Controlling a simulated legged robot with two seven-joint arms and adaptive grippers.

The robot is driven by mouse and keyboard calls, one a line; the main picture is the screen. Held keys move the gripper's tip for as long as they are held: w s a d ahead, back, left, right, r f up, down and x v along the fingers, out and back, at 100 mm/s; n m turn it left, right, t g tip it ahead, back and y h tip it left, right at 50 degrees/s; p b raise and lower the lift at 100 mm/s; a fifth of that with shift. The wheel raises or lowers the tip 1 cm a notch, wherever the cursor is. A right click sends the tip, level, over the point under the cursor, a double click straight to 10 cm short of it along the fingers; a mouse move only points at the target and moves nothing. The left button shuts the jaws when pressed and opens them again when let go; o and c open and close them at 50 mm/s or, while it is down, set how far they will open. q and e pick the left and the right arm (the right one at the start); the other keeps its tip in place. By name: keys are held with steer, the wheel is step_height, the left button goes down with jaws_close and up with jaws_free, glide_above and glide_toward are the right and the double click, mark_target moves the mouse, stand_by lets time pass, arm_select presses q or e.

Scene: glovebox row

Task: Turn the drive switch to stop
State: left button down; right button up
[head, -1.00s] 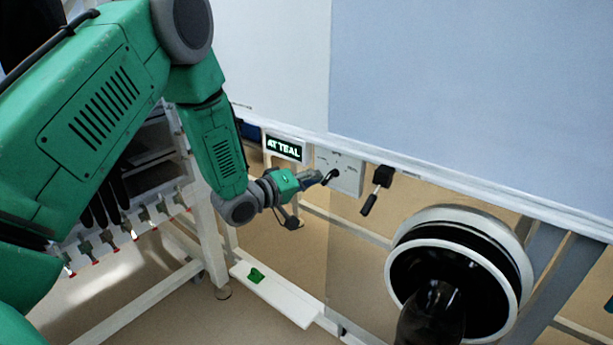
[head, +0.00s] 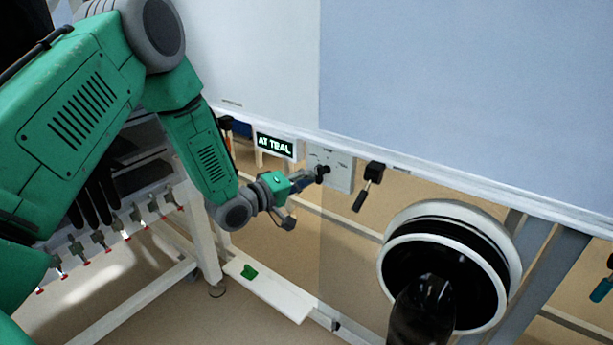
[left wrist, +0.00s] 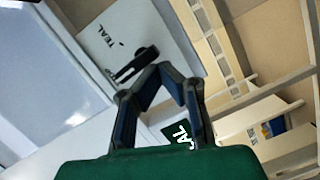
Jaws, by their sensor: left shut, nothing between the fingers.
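The drive switch is a pale grey plate (head: 338,172) with a black handle (head: 322,172), mounted under the cabinet's lower edge. The left wrist view shows the black handle (left wrist: 136,66) lying slantwise, with the word TEAL (left wrist: 117,50) beside it; other lettering is partly hidden. A small display (head: 275,146) left of the plate reads "AT TEAL". My left gripper (head: 311,177) is at the handle, its fingers shut and empty. In the left wrist view the fingertips (left wrist: 167,72) are close beside the handle; contact cannot be told. My right gripper is out of view.
A black lever (head: 368,187) hangs just right of the switch. A large round port (head: 448,220) with black material inside is at lower right. A white ledge (head: 285,300) with a green piece (head: 249,272) is below. A rack with several small valves (head: 132,215) stands left.

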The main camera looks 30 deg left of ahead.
arm_select(q)
steer(key=n, duration=0.3)
steer(key=shift+d+f+n+t+h, duration=0.3)
steer(key=shift+f+t, duration=0.05)
steer(key=shift+t, duration=0.05)
